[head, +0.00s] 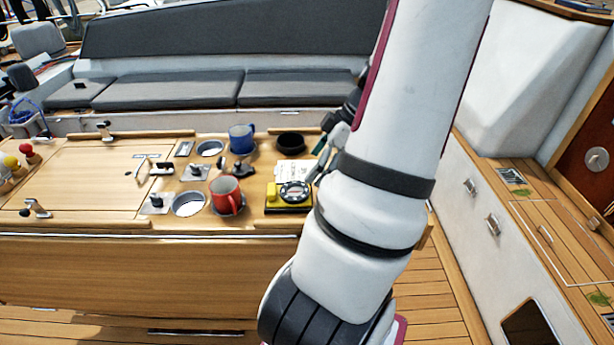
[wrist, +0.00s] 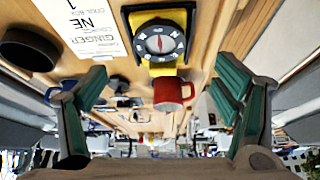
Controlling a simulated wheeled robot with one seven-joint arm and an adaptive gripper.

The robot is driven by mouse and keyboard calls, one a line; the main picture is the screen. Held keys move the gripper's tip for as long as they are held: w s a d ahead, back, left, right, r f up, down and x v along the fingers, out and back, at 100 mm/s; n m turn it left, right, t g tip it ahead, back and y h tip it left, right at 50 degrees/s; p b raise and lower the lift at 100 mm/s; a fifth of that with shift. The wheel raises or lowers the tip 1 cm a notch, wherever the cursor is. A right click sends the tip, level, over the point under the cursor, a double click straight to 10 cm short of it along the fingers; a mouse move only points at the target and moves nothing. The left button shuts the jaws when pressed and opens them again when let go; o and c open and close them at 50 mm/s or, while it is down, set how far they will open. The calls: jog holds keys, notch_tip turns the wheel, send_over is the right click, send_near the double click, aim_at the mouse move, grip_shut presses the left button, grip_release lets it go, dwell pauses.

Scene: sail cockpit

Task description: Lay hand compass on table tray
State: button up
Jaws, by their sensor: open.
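The hand compass (head: 290,195), yellow with a round dark dial, sits at the right front of the wooden table (head: 95,180). In the wrist view the compass (wrist: 160,42) lies ahead of the fingertips, with a black square surround around or under it. My gripper (wrist: 163,75) is open and empty, its two green fingers spread wide, apart from the compass. In the head view my arm hides most of the gripper (head: 328,150), above the table's right end. I cannot tell which surface is the table tray.
A red mug (head: 227,196) stands left of the compass, and a blue mug (head: 241,139) farther back. A black round dish (head: 291,142) and a printed white card (head: 293,172) lie behind the compass. Round recesses and metal fittings are near the mugs. The table's left part is mostly clear.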

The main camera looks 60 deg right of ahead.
jog(key=shift+v, duration=1.65)
jog(key=w+a+r+g+h, duration=0.1)
jog(key=w+a+r, duration=0.25)
jog(key=a, duration=0.25)
jog(key=w+a+r+m+g, duration=0.1)
jog(key=w+a+r, duration=0.25)
jog(key=a, duration=0.25)
jog(key=w+a+r+g+h, duration=0.1)
jog(key=w+a+r, duration=0.25)
jog(key=a, duration=0.25)
jog(key=s+a+r+m+t, duration=0.1)
jog(key=s+a+r+m, duration=0.1)
jog(key=a, duration=0.7)
jog(key=s+a+r+m+t, duration=0.1)
jog(key=s+a+r+t, duration=0.1)
jog(key=a+r, duration=0.3)
jog(key=shift+s+a+m+h, duration=0.3)
jog(key=shift+a+m, duration=0.1)
jog(key=shift+a, duration=1.95)
jog(key=shift+c, duration=0.4)
